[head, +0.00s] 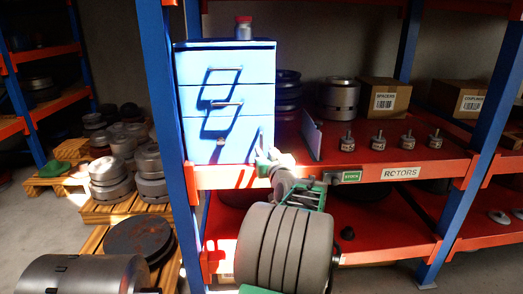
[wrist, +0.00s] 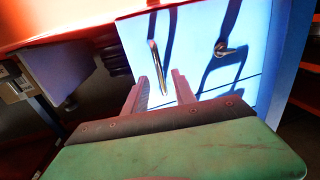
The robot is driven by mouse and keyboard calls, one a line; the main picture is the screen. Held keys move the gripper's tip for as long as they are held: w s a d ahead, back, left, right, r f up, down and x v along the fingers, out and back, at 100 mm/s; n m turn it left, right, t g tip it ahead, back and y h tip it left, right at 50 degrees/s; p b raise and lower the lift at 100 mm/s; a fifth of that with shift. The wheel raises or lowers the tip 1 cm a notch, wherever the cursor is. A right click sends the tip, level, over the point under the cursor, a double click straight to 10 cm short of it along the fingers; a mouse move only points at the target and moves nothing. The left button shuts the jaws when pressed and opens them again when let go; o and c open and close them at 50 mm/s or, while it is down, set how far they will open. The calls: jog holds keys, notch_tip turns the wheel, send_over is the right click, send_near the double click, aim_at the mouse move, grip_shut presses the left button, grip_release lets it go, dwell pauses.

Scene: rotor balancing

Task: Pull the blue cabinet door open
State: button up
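The blue cabinet (head: 188,110) stands on the red shelf, its front towards me and apparently closed. Horizontal bar handles show on its upper part, and a small knob (head: 220,142) sits lower. An upright bar handle (head: 258,140) is at the lower right. My gripper (head: 266,157) is at that lower right corner. In the wrist view my gripper (wrist: 160,77) is open, its two fingers apart in front of the blue front. The bar handle (wrist: 153,57) runs in between the fingertips. I cannot tell whether either finger touches it.
A jar with a red lid (head: 243,28) stands on the cabinet. An upright grey panel (head: 312,135), several small metal fittings (head: 377,141) and cardboard boxes (head: 384,97) are to the right. A blue post (head: 160,90) is close on the left. The red shelf edge (head: 230,177) is below.

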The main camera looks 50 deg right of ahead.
aim_at(262, 146)
jog(key=x, duration=0.5)
jog(key=shift+s, duration=0.1)
jog(key=shift+a, duration=0.1)
jog(key=shift+c, duration=0.3)
grip_shut()
dwell(0.8)
